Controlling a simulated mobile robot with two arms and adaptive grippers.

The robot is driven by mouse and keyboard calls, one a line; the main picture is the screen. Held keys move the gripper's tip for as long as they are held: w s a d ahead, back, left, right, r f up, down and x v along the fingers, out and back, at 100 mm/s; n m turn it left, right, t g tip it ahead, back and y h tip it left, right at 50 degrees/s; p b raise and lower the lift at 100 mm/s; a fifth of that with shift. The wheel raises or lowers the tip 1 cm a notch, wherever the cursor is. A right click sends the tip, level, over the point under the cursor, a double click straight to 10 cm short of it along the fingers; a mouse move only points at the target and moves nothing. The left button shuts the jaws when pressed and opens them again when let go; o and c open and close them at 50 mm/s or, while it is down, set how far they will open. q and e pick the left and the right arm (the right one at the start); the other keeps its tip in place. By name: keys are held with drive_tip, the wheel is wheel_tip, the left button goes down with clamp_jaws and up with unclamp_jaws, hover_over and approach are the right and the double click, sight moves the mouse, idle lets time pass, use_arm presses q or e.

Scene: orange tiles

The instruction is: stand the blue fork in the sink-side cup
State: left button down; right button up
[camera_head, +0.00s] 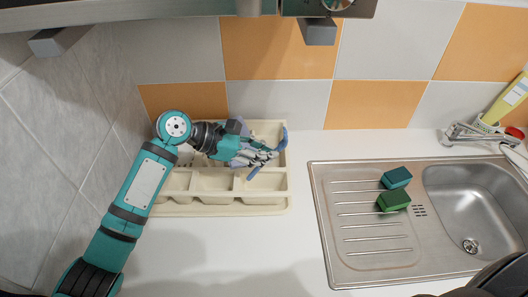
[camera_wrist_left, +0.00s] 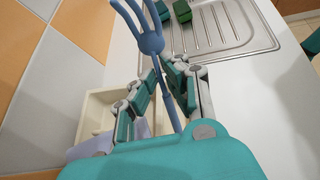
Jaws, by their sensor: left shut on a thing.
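My left gripper (camera_head: 262,153) is over the cream cutlery tray (camera_head: 222,210) on the left of the counter. It is shut on the blue fork (camera_wrist_left: 150,42), which passes between the fingers in the left wrist view (camera_wrist_left: 160,82). The fork's tines are beyond the fingertips and its handle runs back toward the palm. In the head view, a blue curved end (camera_head: 284,138) shows beside the fingers. A small pale cup (camera_head: 485,125) stands behind the sink at the far right, with a yellow-green item (camera_head: 508,99) in it. My right gripper is not in view.
The steel sink (camera_head: 475,190) with drainboard is at the right. Two green sponges (camera_head: 395,190) lie on the drainboard. The tap (camera_head: 470,134) is close to the cup. A lavender item (camera_wrist_left: 95,146) is under the gripper. The counter between tray and sink is clear.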

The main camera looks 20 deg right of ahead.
use_arm(q)
drive_tip(key=shift+f, duration=3.15)
drive_tip(key=c, duration=1.3)
unclamp_jaws()
drive_tip(key=shift+c, duration=0.2)
wheel_tip(320, 180, up, 10)
drive_tip(key=shift+f, duration=0.1)
